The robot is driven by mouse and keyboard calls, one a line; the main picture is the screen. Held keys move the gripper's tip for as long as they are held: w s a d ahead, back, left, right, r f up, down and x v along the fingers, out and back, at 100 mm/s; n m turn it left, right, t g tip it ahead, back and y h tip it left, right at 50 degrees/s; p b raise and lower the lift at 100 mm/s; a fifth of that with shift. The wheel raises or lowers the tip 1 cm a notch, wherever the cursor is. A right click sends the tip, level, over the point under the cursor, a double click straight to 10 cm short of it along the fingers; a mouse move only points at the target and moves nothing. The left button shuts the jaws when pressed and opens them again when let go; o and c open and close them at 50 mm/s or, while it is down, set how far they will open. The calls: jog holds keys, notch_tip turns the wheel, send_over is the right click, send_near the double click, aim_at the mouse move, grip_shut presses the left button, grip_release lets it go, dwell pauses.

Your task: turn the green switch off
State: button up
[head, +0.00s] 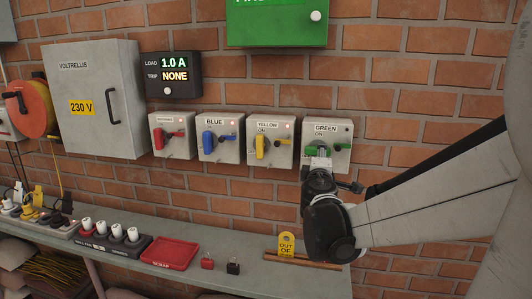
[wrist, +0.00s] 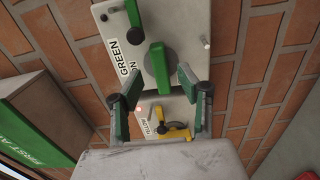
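The green switch (head: 344,155) is a grey wall box labelled GREEN ON, rightmost in its row. My gripper (head: 318,160) is in front of it and hides its lower left part. In the wrist view, the green handle (wrist: 159,69) sits on a round grey hub and lies parallel to the label's lettering, so roughly level on the wall. My gripper (wrist: 159,84) is open, with one green-padded finger on either side of the handle's near end. I see a gap on both sides; contact with the handle cannot be told. The box's lamp (wrist: 207,44) looks unlit.
Left of it are yellow (head: 281,153), blue (head: 229,153) and red (head: 158,140) switch boxes. A display (head: 172,75) reads 1.0 A and NONE. A green box (head: 270,28) hangs above. The shelf below holds padlocks (head: 233,268) and a red tray (head: 170,254).

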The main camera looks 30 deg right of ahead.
jog(key=v, duration=0.6)
jog(key=shift+s+a, duration=0.2)
jog(key=s+a+f+m+g+y, duration=0.2)
jog(key=s+a+f+m+y, duration=0.1)
jog(key=a, duration=0.6)
jog(key=s+a+f+m+g+y, duration=0.2)
jog(key=s+a+f+y, duration=0.3)
jog(key=a, duration=0.5)
jog(key=s+a+f+m+g+y, duration=0.2)
jog(key=s+a+f+m+y, duration=0.2)
jog(key=a, duration=0.6)
jog(key=shift+s+a+f+y, duration=0.15)
jog(key=shift+s+f+y, duration=0.15)
jog(key=shift+s+f, duration=0.5)
jog(key=shift+r, duration=0.1)
